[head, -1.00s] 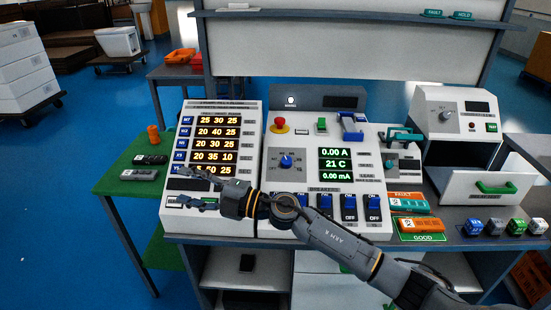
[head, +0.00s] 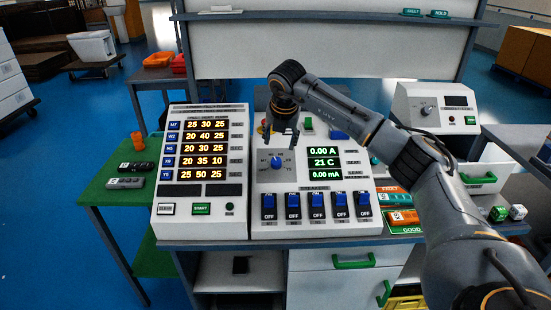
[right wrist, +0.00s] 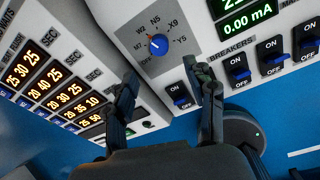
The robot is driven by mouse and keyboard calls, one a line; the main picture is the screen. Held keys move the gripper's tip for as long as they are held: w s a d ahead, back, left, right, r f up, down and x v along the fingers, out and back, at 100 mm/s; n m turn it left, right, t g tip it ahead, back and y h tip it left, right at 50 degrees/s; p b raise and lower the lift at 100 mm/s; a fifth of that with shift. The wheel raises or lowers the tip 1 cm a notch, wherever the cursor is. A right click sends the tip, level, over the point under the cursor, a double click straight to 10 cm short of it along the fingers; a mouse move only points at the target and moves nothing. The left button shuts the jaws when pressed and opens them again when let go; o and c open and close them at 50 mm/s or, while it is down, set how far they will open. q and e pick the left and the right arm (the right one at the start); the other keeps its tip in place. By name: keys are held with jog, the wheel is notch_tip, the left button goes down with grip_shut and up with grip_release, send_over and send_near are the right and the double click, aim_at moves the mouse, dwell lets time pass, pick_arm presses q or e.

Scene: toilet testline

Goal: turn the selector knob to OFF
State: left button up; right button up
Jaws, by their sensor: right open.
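The selector knob (head: 277,162) is a round blue knob on a grey plate in the middle of the white panel. It also shows in the right wrist view (right wrist: 158,45), with labels such as N5, X9 and Y5 around it. My right gripper (head: 282,146) hangs down just above and behind the knob in the head view. Its fingers are apart and empty. In the right wrist view the fingertips (right wrist: 160,68) point towards the knob, apart from it. My left gripper is out of view.
Blue breaker switches (head: 315,201) line the panel's front edge, below the knob. A timer display (head: 205,145) stands to the left. The emergency button and other controls behind are partly hidden by my right arm. Orange and green trays (head: 405,217) lie to the right.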

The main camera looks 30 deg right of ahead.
aim_at(277, 161)
jog(key=p+x, duration=0.1)
jog(key=x, duration=0.9)
jog(key=shift+w+f+p, duration=0.15)
jog(key=shift+f+p, duration=0.2)
jog(key=shift+f, duration=0.05)
grip_shut()
